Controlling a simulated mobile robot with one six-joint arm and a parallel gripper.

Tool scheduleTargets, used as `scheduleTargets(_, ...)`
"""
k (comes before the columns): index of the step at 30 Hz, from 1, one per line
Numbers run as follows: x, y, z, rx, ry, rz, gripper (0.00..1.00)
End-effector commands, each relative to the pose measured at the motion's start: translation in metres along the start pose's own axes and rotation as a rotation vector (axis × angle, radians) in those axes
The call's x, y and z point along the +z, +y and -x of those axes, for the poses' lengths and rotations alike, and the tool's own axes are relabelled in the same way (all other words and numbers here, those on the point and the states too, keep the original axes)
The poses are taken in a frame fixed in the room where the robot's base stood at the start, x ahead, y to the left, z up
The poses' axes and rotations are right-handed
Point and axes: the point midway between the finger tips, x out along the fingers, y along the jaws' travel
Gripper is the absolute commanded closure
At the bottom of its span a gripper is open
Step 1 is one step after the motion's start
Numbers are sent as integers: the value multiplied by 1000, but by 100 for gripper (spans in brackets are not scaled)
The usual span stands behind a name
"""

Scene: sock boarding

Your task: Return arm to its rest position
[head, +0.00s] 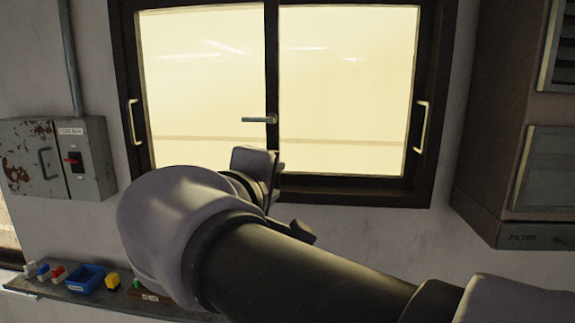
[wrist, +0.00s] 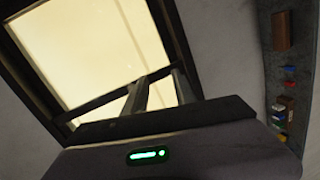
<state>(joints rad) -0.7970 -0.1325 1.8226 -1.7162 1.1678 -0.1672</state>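My arm reaches in from the lower right of the head view, its pale rounded joint in front of the wall below the window. My gripper (wrist: 157,76) shows in the wrist view as two dark parallel fingers. They stand apart, with bright window pane and dark frame seen through the gap and nothing held between them. In the head view the arm's own links largely hide the gripper, and its fingertips cannot be made out clearly.
A dark-framed window (head: 345,90) with a handle (head: 258,120) fills the background. A switch box (head: 60,160) is on the left wall. A shelf (head: 110,301) holds a blue bin (head: 85,279), a yellow block (head: 113,282) and small coloured items. A cabinet (head: 500,120) stands right.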

Motion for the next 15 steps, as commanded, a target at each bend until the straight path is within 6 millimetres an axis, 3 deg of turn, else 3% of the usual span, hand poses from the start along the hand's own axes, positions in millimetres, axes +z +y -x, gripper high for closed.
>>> scheduleTargets(1, 43, -39, -10, -81, -65, -76, 67)
scheduleTargets(3, 100, -92, -12, -218, -163, -219, 67)
scheduleTargets(5, 145, -140, -5, -332, -249, -365, 67)
scheduleTargets(7, 189, -200, 11, -458, -351, -563, 67)
scheduleTargets(10, 231, -285, 45, -613, -489, -899, 67)
scheduleTargets(12, 243, -335, 69, -691, -566, -1149, 67)
scheduleTargets(15, 244, -383, 91, -757, -637, -1458, 67)
